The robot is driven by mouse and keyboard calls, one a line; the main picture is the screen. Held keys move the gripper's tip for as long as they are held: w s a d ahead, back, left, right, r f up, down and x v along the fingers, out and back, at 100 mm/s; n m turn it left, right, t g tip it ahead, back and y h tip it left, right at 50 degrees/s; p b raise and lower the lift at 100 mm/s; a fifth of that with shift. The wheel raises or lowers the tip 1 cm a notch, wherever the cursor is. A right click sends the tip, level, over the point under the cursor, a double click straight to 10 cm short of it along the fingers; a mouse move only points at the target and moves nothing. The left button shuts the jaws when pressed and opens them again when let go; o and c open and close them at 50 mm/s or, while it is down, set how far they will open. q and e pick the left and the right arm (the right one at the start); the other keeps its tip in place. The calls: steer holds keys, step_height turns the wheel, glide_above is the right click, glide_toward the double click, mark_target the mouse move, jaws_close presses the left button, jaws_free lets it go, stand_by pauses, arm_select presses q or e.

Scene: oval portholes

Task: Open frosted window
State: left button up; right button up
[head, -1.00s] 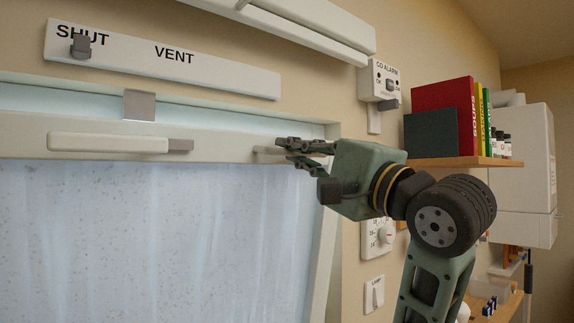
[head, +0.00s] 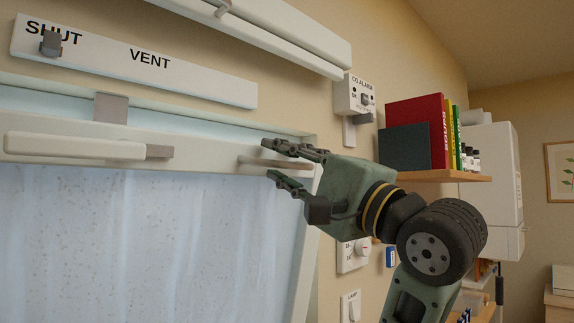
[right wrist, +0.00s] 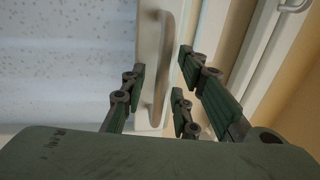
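The frosted window (head: 150,245) has a speckled, translucent pane in a pale frame and fills the lower left of the head view. A slim bar handle (head: 245,161) sits at the right end of its top rail. My right gripper (head: 268,160) is open at this handle, one finger above it and one below. In the right wrist view, the handle (right wrist: 168,55) runs between the spread fingers (right wrist: 160,78), with gaps visible; I cannot tell whether any finger touches it. The pane (right wrist: 65,40) shows at left there. My left gripper is not in view.
A thicker white handle (head: 75,146) with a grey end lies on the rail at left. Above is a SHUT/VENT strip (head: 200,85) with its slider (head: 51,44) at SHUT. A CO alarm (head: 355,95) and a bookshelf (head: 440,176) are close at right.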

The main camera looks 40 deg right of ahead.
steer(key=v, duration=1.2)
